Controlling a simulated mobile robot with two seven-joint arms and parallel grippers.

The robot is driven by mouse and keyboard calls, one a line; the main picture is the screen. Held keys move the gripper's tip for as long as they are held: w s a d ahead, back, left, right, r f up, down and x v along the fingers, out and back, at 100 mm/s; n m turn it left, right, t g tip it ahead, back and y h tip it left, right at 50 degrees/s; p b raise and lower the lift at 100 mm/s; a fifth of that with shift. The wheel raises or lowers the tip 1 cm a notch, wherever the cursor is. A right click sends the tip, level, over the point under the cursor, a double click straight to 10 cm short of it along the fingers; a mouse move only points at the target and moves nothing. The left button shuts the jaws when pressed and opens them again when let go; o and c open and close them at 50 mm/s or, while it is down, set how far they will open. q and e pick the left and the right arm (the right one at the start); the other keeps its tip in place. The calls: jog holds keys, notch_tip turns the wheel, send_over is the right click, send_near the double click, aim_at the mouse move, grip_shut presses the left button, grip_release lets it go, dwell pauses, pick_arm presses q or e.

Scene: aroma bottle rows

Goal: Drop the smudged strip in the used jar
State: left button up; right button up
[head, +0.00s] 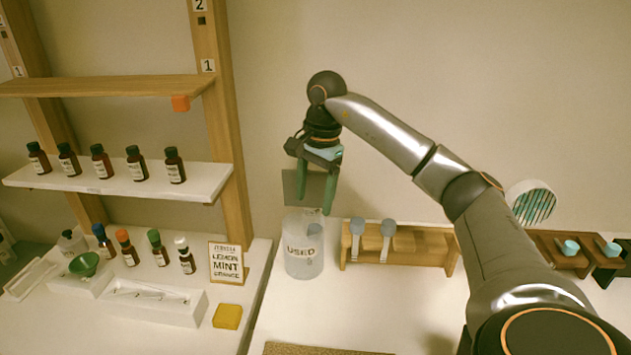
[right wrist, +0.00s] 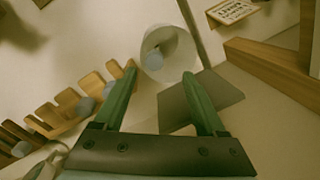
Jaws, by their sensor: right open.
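The used jar (head: 304,262), clear and labelled "USED", stands on the white table left of a wooden rack. In the right wrist view the jar (right wrist: 178,42) shows its open mouth beyond the fingertips. A blue-grey rounded piece (right wrist: 155,58) is inside it; I cannot tell whether this is the smudged strip. My right gripper (head: 314,208) points down just above the jar with its green fingers apart. It also shows open and empty in the right wrist view (right wrist: 160,85). My left gripper is out of view.
The wooden rack (head: 430,243) holds two strips with round blue-grey heads (head: 388,227). A dark square plate (head: 291,187) is behind my right fingers. At left are a bottle shelf (head: 120,183), a lemon-mint sign (head: 227,264) and a yellow block (head: 227,316).

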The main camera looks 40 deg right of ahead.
notch_tip(320, 180, up, 12)
jog(key=s+p, duration=0.1)
jog(key=p, duration=0.2)
jog(key=shift+d, duration=0.4)
dwell(0.5)
